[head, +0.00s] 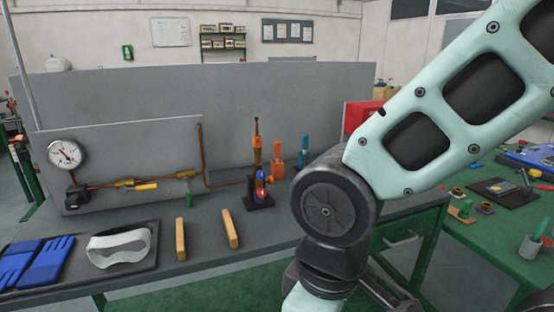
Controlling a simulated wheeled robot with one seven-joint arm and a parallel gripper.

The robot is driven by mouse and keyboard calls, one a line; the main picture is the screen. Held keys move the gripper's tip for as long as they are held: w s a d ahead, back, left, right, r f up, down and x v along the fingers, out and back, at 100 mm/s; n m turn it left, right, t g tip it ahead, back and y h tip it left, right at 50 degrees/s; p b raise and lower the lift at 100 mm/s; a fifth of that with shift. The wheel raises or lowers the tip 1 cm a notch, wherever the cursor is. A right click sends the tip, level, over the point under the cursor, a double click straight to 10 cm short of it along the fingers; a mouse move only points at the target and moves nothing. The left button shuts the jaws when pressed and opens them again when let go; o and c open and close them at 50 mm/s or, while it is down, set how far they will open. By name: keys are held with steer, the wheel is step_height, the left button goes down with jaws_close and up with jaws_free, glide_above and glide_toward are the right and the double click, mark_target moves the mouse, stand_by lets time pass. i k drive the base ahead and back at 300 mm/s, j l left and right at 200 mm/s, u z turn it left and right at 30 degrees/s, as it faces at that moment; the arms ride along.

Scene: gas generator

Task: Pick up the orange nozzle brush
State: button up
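A small upright orange item (277,161) with a narrow upper part stands on the grey workbench (205,262), towards the back. It may be the orange nozzle brush, but it is too small to tell for certain. A taller, thin orange and brown item (256,142) stands just left of it. A blue upright item (303,151) stands to its right. My arm crosses the right half of the view and bends down in front of the bench's right part. My gripper is below the bottom edge of the picture, out of view.
A small red and blue torch-like device on a black base (260,203) stands in front of the orange item. Copper piping with a gauge (67,153) runs along the back panel. Two wooden blocks, white goggles (119,262) and blue gloves (35,262) lie to the left.

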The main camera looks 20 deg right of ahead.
mark_target(277, 144)
steer(key=i+l+z, duration=0.3)
steer(key=i+l, duration=0.15)
steer(key=i, duration=0.25)
steer(key=i+z, duration=0.1)
steer(key=i, duration=0.65)
